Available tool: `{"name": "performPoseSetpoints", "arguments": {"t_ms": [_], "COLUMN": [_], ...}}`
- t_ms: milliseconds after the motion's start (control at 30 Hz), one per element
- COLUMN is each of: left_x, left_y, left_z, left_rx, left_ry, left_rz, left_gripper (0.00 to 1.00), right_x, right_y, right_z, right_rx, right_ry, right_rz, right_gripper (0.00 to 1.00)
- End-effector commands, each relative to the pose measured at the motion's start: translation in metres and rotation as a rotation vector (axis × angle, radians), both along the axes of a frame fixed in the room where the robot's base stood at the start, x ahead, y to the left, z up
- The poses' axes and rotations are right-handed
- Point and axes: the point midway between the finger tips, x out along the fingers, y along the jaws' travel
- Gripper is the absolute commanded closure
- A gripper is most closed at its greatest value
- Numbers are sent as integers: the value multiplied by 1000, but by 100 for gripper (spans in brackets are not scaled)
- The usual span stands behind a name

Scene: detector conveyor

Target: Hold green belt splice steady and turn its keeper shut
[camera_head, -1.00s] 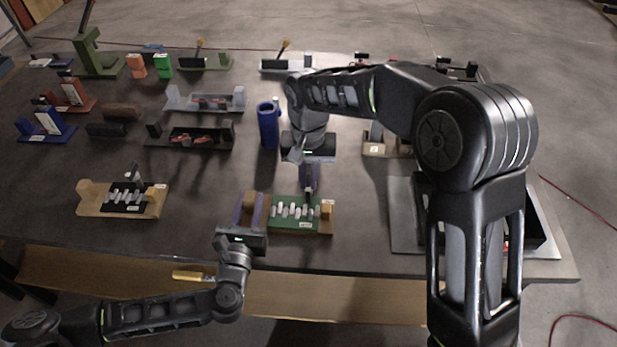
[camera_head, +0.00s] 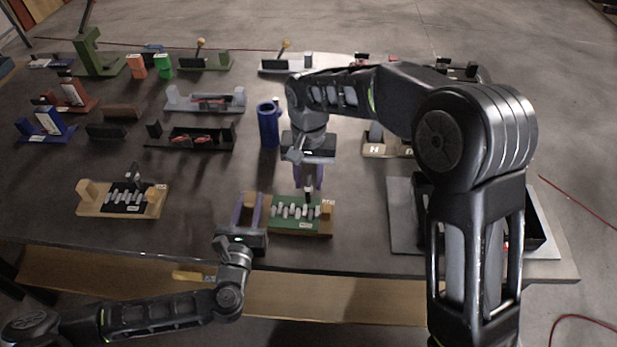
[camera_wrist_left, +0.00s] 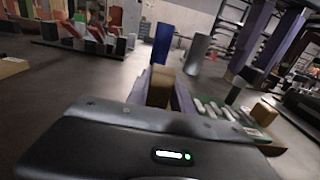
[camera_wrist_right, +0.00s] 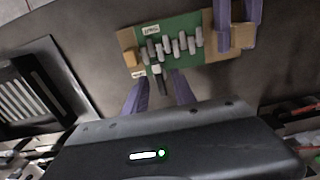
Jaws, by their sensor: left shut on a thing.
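The green belt splice (camera_head: 283,226) lies at the table's front edge, a green plate with grey teeth and wooden end blocks. My left gripper (camera_head: 250,208) is shut on its left wooden block, which also shows between the purple fingers in the left wrist view (camera_wrist_left: 160,87). The keeper (camera_head: 308,194), a dark post with a pale part, stands at the back edge of the teeth. My right gripper (camera_head: 308,180) is open above it. In the right wrist view the keeper (camera_wrist_right: 157,70) appears between the parted fingertips; no contact is visible.
A tan splice board (camera_head: 90,207) of like form lies to the left. A blue cylinder (camera_head: 268,128) stands behind my grippers. A grey tray (camera_head: 402,215) with a black bin is at right. A yellow handle (camera_head: 190,276) sits below the front edge.

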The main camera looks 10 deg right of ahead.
Motion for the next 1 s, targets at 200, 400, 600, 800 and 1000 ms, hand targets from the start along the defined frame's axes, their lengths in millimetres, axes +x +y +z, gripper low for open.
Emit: {"name": "performPoseSetpoints", "arguments": {"t_ms": [200,400,600,800,1000], "left_x": [0,0,0,0,0], "left_y": [0,0,0,0,0], "left_z": [0,-1,-1,-1,-1], "left_rx": [0,0,0,0,0], "left_ry": [1,1,1,1,1], "left_rz": [0,0,0,0,0], "left_gripper": [100,100,100,100,100], "right_x": [0,1,1,1,0], "right_y": [0,0,0,0,0], "right_z": [5,31,73,107,120], "right_rx": [0,1,2,1,0], "right_ry": [0,-3,-4,-2,0], "right_rz": [0,0,1,-1,0], "right_gripper": [68,68,68,68,68]}}
